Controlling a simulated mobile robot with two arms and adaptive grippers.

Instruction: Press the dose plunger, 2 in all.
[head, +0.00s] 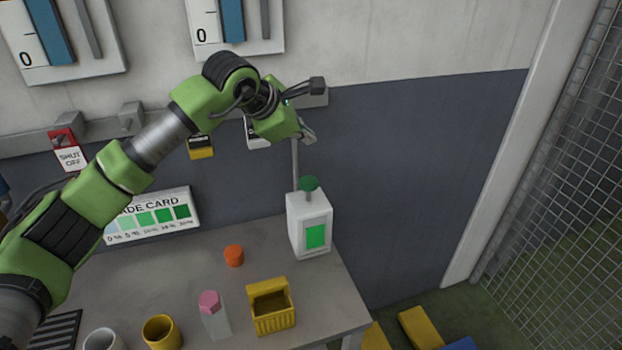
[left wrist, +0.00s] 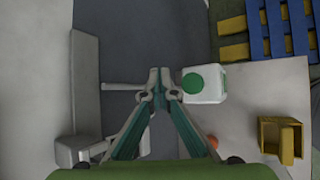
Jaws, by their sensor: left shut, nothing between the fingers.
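The dose dispenser (head: 295,235) is a white box with a green front panel, standing at the back right of the table. Its plunger (head: 308,184) has a round green cap on a short stem on top of the box. In the left wrist view the green cap (left wrist: 193,83) is seen from above, just right of the fingertips. My left gripper (head: 311,135) is above the dispenser near the wall, apart from the plunger. In the left wrist view its fingers (left wrist: 159,72) are closed together with nothing between them. My right gripper is not in view.
The table (head: 190,275) holds an orange cap (head: 234,255), a yellow basket (head: 273,318), a pink-capped bottle (head: 213,318), a yellow mug (head: 161,332) and a shade card (head: 152,216). A wall rail with hanging tags runs behind my arm. A mesh fence (head: 560,200) stands at right.

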